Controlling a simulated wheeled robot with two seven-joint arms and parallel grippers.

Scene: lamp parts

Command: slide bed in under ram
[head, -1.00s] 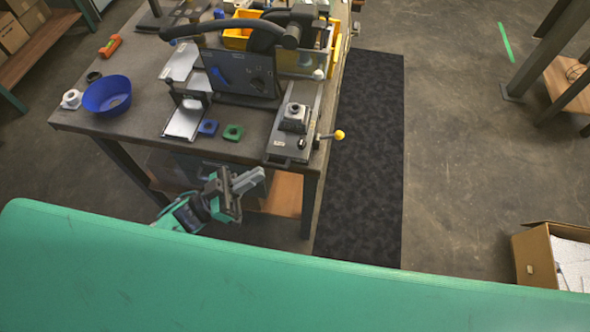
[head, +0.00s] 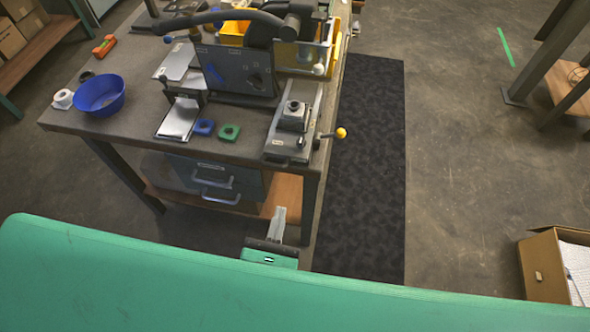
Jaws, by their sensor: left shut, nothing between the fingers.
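The bed (head: 288,148) looks like a grey slide carrying a metal block (head: 294,115), at the right front of the workbench. A lever with a yellow knob (head: 341,132) sticks out from its right side. Behind and left of it stands the press, with a dark panel (head: 240,72) and a long black arm (head: 225,16). I cannot clearly make out the ram; the panel and arm hide part of the press. My left gripper (head: 280,210) is shut and empty, low in front of the bench's front edge, apart from the bed. My right gripper is out of view.
On the workbench (head: 130,140) are a blue bowl (head: 100,95), a white roll (head: 63,99), a blue block (head: 204,127), a green block (head: 229,132) and yellow bins (head: 233,32). Drawers (head: 215,180) hang below. A dark mat (head: 370,180) lies to the right; an open carton (head: 545,265) stands lower right.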

